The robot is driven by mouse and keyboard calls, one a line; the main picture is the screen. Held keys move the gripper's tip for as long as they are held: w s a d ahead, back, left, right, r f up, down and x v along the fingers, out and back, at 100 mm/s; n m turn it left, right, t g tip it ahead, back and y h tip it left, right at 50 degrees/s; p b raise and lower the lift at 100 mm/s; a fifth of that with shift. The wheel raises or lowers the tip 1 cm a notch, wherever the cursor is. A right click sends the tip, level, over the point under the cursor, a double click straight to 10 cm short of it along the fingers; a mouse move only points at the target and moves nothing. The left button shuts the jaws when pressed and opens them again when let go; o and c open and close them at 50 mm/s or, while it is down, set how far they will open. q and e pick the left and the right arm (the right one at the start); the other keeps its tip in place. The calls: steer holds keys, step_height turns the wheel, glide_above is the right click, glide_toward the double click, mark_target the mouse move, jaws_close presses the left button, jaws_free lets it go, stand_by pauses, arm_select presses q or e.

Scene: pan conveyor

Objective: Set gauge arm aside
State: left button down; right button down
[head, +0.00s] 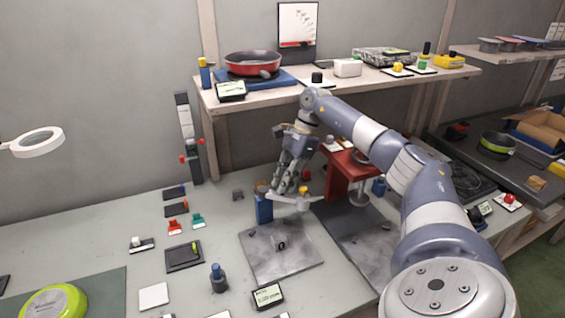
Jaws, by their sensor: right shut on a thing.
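The gauge arm (291,202) is a light grey bar with a yellow knob near its right end. It reaches across above a grey metal plate (281,262), beside a blue post (264,208). My right gripper (277,190) points down at the bar's left part, next to the post, and is shut on it. The fingers hide part of the bar, so I cannot tell whether it still touches the post. My left gripper is not in view.
A red press-like stand (340,174) is close to the right of my gripper. A shelf (290,98) with a red pan (252,63) stands behind. Bare table shows left of the plate.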

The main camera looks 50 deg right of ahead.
steer(key=shift+w+r, duration=0.1)
steer(key=shift+r, duration=0.05)
steer(key=c, duration=1.5)
jaws_free()
steer(key=shift+o, duration=0.2)
